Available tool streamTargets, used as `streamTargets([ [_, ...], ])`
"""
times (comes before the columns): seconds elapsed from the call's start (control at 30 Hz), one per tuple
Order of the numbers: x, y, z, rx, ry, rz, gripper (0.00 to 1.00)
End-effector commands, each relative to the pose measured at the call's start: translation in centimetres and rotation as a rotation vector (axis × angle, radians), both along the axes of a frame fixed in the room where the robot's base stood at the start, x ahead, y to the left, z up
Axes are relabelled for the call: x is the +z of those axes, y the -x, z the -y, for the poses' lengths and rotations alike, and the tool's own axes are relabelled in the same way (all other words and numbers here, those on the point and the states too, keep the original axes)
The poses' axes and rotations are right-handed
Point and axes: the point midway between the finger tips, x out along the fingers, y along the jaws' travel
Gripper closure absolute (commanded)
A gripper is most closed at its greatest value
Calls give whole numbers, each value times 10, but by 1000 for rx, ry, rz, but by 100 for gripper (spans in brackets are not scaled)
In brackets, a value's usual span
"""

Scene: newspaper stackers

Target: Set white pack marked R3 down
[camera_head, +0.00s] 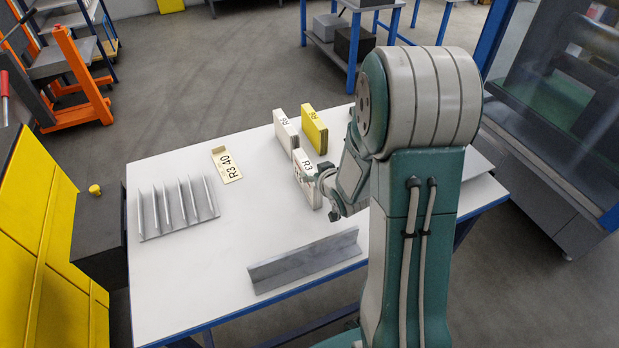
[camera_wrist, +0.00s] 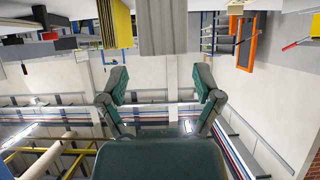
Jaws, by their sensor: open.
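My gripper (camera_head: 324,194) is at the right side of this pack. I cannot tell from the head view whether they touch. In the wrist view, which is upside down, my gripper's fingers (camera_wrist: 160,82) are spread apart with nothing between them. A pale block with fine stripes (camera_wrist: 162,28), probably the same pack, shows at the top middle, beyond the fingertips.
A white pack (camera_head: 285,131) and a yellow pack (camera_head: 314,129) stand behind. A grey slotted rack (camera_head: 178,210) is at the left, a grey angled ledge (camera_head: 305,262) at the front. The table's left front is clear. A yellow cabinet (camera_head: 40,220) stands left of the table.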

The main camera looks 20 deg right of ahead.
Motion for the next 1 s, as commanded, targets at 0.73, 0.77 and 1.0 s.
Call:
streamTargets([
  [0.73,-29,-51,3,0,1,0,17],
  [0.77,-29,-51,3,0,1,0,17],
  [1.0,-29,-51,3,0,1,0,100],
])
